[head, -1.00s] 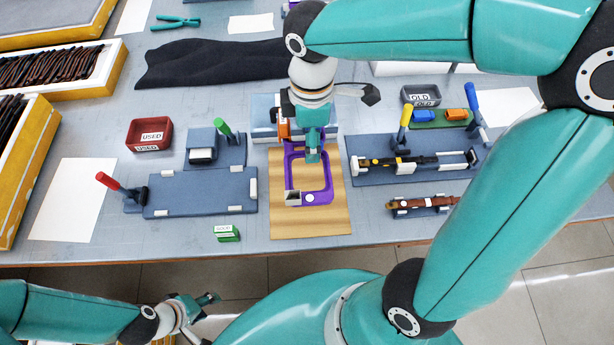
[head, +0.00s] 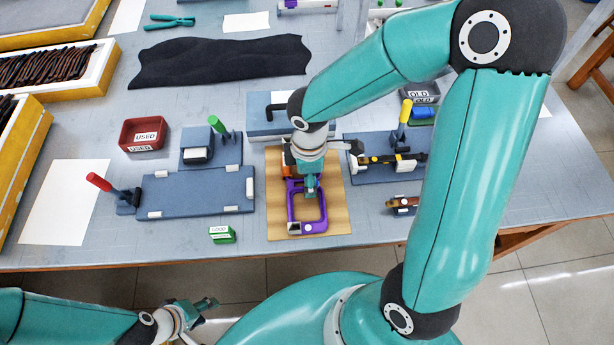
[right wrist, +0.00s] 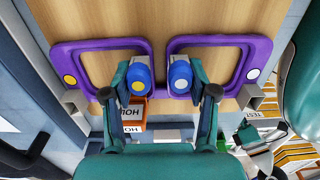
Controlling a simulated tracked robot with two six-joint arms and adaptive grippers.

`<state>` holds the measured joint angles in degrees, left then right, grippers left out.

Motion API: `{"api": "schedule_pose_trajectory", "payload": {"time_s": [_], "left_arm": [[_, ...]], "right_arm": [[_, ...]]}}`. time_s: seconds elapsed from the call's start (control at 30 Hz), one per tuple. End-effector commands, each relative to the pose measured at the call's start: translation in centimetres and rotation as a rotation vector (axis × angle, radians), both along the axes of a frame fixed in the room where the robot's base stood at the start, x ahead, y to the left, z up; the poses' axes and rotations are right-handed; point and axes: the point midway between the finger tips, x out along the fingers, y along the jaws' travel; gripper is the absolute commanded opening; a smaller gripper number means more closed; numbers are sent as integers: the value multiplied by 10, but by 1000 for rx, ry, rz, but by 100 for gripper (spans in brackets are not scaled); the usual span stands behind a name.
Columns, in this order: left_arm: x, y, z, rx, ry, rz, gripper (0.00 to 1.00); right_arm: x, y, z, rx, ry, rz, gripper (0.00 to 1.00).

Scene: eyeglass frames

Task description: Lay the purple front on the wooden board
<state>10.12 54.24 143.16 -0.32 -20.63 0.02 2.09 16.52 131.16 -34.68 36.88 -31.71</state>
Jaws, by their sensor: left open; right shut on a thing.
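The purple front (head: 294,212) is over the wooden board (head: 337,215) in the head view, its near rim close to the board's front edge. My right gripper (head: 310,190) is shut on its middle. In the right wrist view, the fingers (right wrist: 160,78) close at the bridge, between the two rims of the purple front (right wrist: 226,42), with the board (right wrist: 160,20) behind. I cannot tell whether the front touches the board. Part of it is hidden under my right arm. My left gripper (head: 207,303) is open and empty, off the table's front edge.
A blue fixture with a red handle (head: 98,181) stands left of the board, a green box (head: 221,234) in front of it. A fixture with a yellow handle (head: 405,112) is on the right. An orange container (right wrist: 135,110) sits close to the right gripper.

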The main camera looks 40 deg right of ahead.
Motion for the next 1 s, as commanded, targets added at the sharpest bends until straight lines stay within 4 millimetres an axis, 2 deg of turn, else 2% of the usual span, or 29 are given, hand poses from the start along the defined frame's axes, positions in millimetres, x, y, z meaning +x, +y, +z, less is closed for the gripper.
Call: {"api": "schedule_pose_trajectory", "payload": {"time_s": [0.3,0.33,0.47,0.83,1.0], "left_arm": [[0,0,-4,0,0,0,46],[0,0,-2,0,0,0,46],[0,0,-2,0,0,0,46],[0,0,1,0,0,0,46],[0,0,4,0,0,0,46]], "right_arm": [[0,0,-3,0,-1,-1,22],[0,0,-2,0,-1,-1,63],[0,0,-1,-1,-1,-1,83],[0,0,1,-1,-1,-1,83],[1,0,18,-1,-6,-1,83]]}}
